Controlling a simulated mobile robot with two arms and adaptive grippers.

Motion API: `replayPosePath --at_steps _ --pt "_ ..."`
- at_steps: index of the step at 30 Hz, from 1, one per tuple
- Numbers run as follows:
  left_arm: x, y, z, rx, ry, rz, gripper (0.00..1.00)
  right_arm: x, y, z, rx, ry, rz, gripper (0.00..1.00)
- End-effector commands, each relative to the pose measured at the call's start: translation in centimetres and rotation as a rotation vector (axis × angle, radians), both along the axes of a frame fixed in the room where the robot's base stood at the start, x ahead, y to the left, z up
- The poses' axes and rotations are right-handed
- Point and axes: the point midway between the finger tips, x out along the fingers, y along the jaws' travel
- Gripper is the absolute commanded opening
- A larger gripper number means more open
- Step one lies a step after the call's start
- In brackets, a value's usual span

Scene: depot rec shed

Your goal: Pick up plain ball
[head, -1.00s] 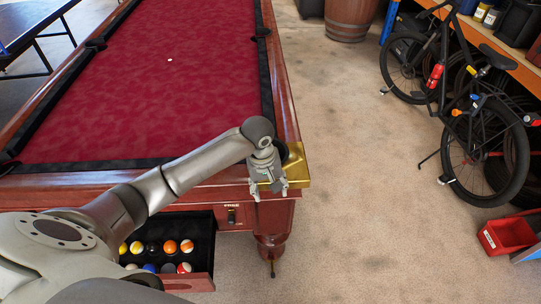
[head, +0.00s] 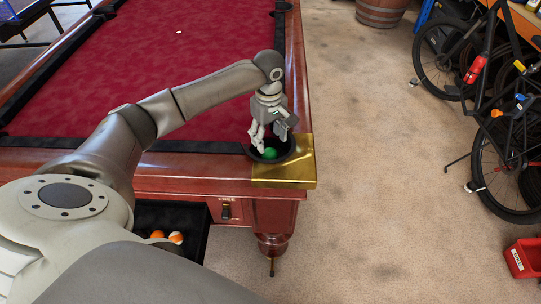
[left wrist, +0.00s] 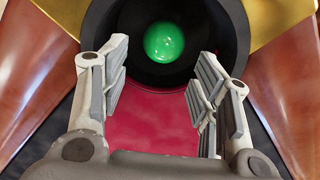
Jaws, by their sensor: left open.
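A plain green ball (head: 270,153) sits in the round black corner pocket (head: 283,157) of the pool table. In the left wrist view the green ball (left wrist: 164,42) lies inside the dark pocket, beyond my fingertips, with nothing touching it. My left gripper (head: 271,137) is just above the pocket, pointing down. Its two fingers are apart, and the gap between them (left wrist: 164,85) is empty, with red cloth showing through. My right gripper is not in view.
A brass corner plate (head: 285,173) edges the pocket. The red cloth (head: 130,75) is clear except for a small white cube (head: 179,32). An open drawer below holds orange balls (head: 157,234). A bicycle (head: 490,130) and red bin (head: 523,258) stand right; the floor between is bare.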

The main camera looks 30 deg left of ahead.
Motion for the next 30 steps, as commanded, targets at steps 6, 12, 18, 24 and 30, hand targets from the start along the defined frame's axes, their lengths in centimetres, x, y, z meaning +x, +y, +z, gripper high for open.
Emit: replayPosePath --at_steps 6,12,18,24,30 --pt "-0.1 -0.1 -1.7 0.001 0.0 -0.001 0.56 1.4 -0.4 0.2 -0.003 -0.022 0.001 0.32" --pt "-0.7 -0.6 -4.6 0.002 0.001 -0.002 0.56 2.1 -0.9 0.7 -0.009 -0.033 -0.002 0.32" --pt "-0.6 -0.5 -6.5 0.001 -0.001 -0.002 0.56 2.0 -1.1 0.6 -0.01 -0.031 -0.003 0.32" --pt "-0.6 -0.5 -6.6 0.001 -0.002 -0.002 0.56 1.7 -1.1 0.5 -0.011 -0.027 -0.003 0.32" --pt "-0.6 -0.5 -6.5 0.001 -0.002 -0.002 0.33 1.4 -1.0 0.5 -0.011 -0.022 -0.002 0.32"
